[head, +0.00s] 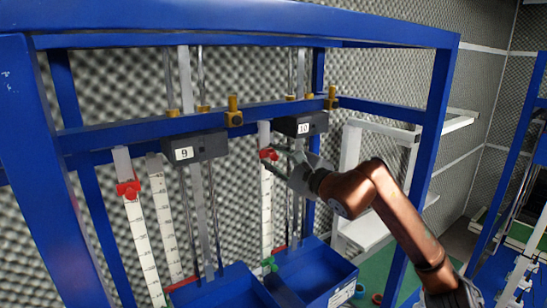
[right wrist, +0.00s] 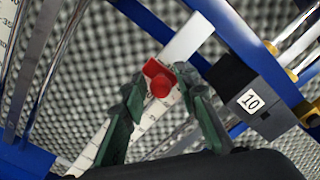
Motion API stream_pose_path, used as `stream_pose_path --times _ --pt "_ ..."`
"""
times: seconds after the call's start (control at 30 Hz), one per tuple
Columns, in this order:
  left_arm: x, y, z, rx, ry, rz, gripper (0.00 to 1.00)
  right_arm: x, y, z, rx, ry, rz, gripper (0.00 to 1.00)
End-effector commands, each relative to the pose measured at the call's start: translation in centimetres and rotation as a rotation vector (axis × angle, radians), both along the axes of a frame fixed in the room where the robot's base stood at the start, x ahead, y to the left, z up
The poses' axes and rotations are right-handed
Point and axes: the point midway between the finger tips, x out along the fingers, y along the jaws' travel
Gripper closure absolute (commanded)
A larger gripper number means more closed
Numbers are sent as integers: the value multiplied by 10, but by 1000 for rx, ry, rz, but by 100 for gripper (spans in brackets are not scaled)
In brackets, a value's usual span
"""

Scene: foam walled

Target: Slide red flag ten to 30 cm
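The red flag of rig ten (head: 268,155) sits high on a white vertical ruler (head: 267,200), just left of the black box labelled 10 (head: 306,124). My right gripper (head: 277,158) reaches in from the right at the flag's height. In the right wrist view the red flag (right wrist: 158,82), with its round knob, lies between my two dark fingertips (right wrist: 159,76). The fingers are apart at either side of the knob; whether either touches the flag is hard to tell. My left gripper is not in view.
Rig nine stands to the left with its labelled box (head: 195,148) and another red flag (head: 129,190). Blue frame posts (head: 432,130) surround the rigs. A white shelf stand (head: 350,165) stands behind my arm.

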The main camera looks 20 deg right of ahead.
Motion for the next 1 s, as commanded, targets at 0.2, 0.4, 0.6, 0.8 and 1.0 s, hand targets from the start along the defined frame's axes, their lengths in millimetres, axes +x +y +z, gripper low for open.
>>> stream_pose_path --times 0.2,0.4,0.6,0.8,1.0 --pt "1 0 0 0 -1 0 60 0 0 0 0 0 0 89" --pt "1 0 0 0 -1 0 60 0 0 0 0 0 0 100" --pt "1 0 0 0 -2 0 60 0 0 0 0 -1 -1 100" --pt "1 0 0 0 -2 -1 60 0 0 0 0 -1 -1 100" --pt "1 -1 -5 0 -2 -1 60 0 0 -4 0 -1 -1 100"
